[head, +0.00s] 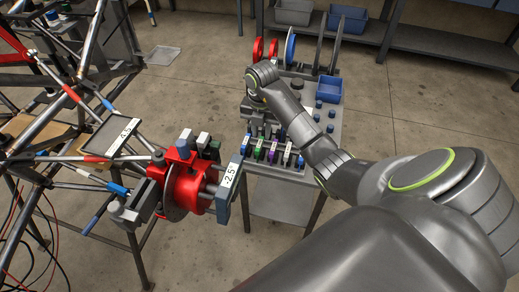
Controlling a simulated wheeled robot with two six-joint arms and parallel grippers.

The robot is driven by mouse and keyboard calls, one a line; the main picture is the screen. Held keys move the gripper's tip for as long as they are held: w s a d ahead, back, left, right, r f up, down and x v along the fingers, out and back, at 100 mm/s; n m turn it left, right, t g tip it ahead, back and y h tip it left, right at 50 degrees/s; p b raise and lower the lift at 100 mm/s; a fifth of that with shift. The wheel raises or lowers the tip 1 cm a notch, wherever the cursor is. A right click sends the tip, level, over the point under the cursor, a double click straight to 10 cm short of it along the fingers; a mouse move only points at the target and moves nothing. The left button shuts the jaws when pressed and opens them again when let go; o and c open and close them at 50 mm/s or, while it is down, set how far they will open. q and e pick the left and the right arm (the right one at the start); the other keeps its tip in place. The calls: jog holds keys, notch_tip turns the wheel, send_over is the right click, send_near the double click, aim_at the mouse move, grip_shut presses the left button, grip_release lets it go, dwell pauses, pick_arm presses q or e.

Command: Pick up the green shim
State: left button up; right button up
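A shim with a green part (259,154) stands in a row of coloured shims along the front edge of the grey table, between a blue one and a purple one. A dark green and white piece (213,149) also shows behind the red hub; I cannot tell whether it is a shim. My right arm reaches in from the right over the table. Its gripper (257,104) is behind the row, apart from the green shim, and mostly hidden by my wrist; its fingers are not clear. My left gripper is not in view.
The tube chassis (85,75) fills the left side. Its red hub (186,187) with a block marked -2.5 (229,182) juts out close to the row's left end. Blue bin (329,89), discs and upright plates stand on the table (327,128). Open floor lies between chassis and table.

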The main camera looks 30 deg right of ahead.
aim_at(259, 143)
jog(key=shift+s+a+f+b, duration=0.1)
jog(key=shift+a+f+b, duration=0.1)
jog(key=shift+f, duration=0.75)
jog(key=shift+a+f+b, duration=0.1)
jog(key=shift+f+b, duration=0.05)
jog(key=shift+f, duration=0.75)
jog(key=shift+s+a+f+b, duration=0.1)
jog(key=shift+a+f+b, duration=0.1)
jog(key=shift+f, duration=0.75)
grip_shut()
